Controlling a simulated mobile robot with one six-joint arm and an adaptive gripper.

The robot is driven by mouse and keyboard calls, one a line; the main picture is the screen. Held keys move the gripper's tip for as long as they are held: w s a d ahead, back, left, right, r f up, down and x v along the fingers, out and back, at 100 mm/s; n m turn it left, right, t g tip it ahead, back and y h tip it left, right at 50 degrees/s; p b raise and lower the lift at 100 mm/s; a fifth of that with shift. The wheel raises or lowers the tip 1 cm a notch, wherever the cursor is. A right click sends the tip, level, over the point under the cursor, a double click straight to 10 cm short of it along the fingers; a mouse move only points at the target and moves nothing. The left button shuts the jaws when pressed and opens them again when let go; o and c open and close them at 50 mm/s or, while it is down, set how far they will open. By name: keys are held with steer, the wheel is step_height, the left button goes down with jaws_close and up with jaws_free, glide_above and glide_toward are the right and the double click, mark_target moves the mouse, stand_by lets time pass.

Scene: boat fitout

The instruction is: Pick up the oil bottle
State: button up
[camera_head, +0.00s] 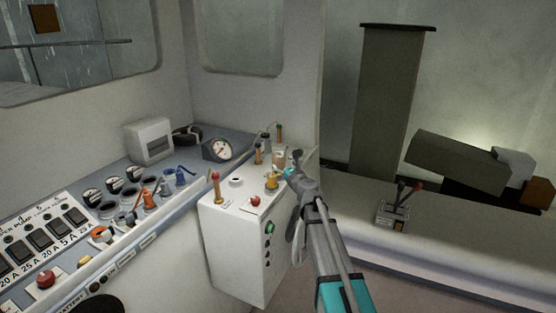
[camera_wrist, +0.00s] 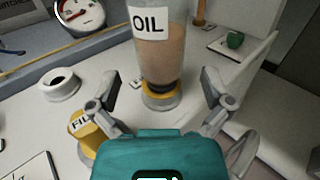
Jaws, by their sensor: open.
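The oil bottle (camera_wrist: 163,55) is a clear cylinder with brown liquid and a white OIL label. In the wrist view it stands upright on a yellow and grey round base (camera_wrist: 160,98). In the head view a small brownish container on the white cabinet, likely this bottle (camera_head: 279,157), is just behind my gripper (camera_head: 293,168). In the wrist view my gripper (camera_wrist: 159,82) is open, one finger to each side of the bottle's lower part. Gaps show between the fingers and the bottle, and nothing is held. The bottle's top is cut off by the frame.
A yellow cup with a partly hidden label (camera_wrist: 88,132) stands close to the left finger. A white ring-shaped fitting (camera_wrist: 60,84) is further left. A red-knobbed lever (camera_head: 216,187) rises at the cabinet's left. A round gauge (camera_head: 218,149) stands behind.

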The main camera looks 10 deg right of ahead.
mark_target(282, 163)
steer(key=shift+w+a, duration=0.1)
steer(key=shift+w, duration=0.15)
steer(key=shift+f+x, duration=0.1)
steer(key=shift+x, duration=1.2)
steer(key=shift+f+x, duration=0.15)
steer(key=shift+x, duration=1.1)
steer(key=c, duration=1.2)
